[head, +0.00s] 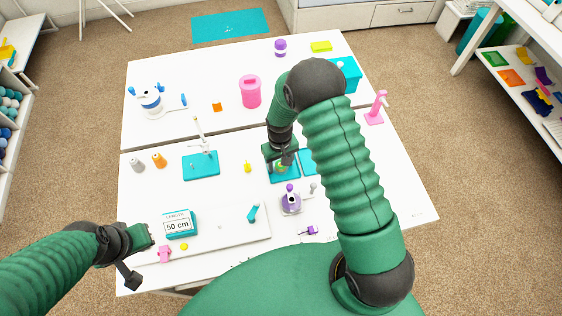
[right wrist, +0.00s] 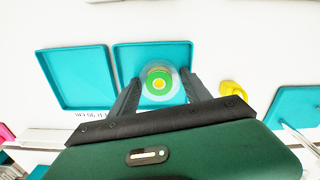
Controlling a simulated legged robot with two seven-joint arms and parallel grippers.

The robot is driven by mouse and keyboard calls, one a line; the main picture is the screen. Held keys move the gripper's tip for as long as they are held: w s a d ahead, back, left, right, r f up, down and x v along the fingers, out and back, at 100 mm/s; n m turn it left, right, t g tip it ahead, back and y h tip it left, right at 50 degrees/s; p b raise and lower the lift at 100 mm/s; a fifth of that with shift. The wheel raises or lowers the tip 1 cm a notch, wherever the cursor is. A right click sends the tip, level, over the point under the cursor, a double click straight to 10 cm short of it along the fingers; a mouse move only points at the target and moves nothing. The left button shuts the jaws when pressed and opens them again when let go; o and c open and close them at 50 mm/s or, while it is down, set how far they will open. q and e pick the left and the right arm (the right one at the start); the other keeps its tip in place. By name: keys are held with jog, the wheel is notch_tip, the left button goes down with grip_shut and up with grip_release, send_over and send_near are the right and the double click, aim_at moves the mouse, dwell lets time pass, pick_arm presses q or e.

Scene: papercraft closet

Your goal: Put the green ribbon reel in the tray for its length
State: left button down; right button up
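The green ribbon reel (right wrist: 159,85), a clear disc with a green ring and yellow centre, sits between the fingertips of my right gripper (right wrist: 162,76). Both fingers appear to touch its rim. It is over or in a teal tray (right wrist: 122,57); the remaining height cannot be told. In the head view my right gripper (head: 281,160) points down at that tray (head: 287,180), hiding part of it. A second teal tray (right wrist: 75,75) lies beside it, empty. A sign (head: 178,225) reads "LENGTH 50 cm". My left gripper (head: 140,258) is empty, its fingers apart, at the table's left front.
A purple bottle-like item (head: 291,203) stands just in front of the trays. A yellow piece (head: 248,167) and a teal stand base (head: 200,166) lie to their left. A pink canister (head: 250,91) stands farther back. The white table (head: 215,125) has clear patches between items.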

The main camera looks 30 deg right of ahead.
jog(key=shift+d, duration=0.9)
jog(key=shift+a, duration=0.65)
jog(key=shift+d+r+p, duration=0.15)
jog(key=shift+r+p, duration=0.15)
jog(key=shift+r, duration=0.2)
jog(key=r, duration=0.3)
jog(key=r+b, duration=0.1)
jog(key=r, duration=0.1)
jog(key=shift+w+d+r, duration=0.15)
jog(key=shift+d+r, duration=0.1)
jog(key=shift+d, duration=0.1)
notch_tip(320, 180, up, 6)
pick_arm(q)
jog(key=shift+s+d+f, duration=0.2)
jog(key=shift+d, duration=0.55)
pick_arm(e)
jog(key=s+a+r+t, duration=0.1)
jog(key=s+a+r, duration=0.1)
jog(key=s, duration=0.5)
jog(key=s+a+r+t, duration=0.1)
jog(key=s+a+r, duration=0.1)
jog(key=s+r, duration=0.2)
jog(key=s, duration=0.3)
jog(key=shift+a+n+t, duration=0.15)
jog(key=shift+n+t, duration=0.15)
jog(key=shift+t, duration=0.1)
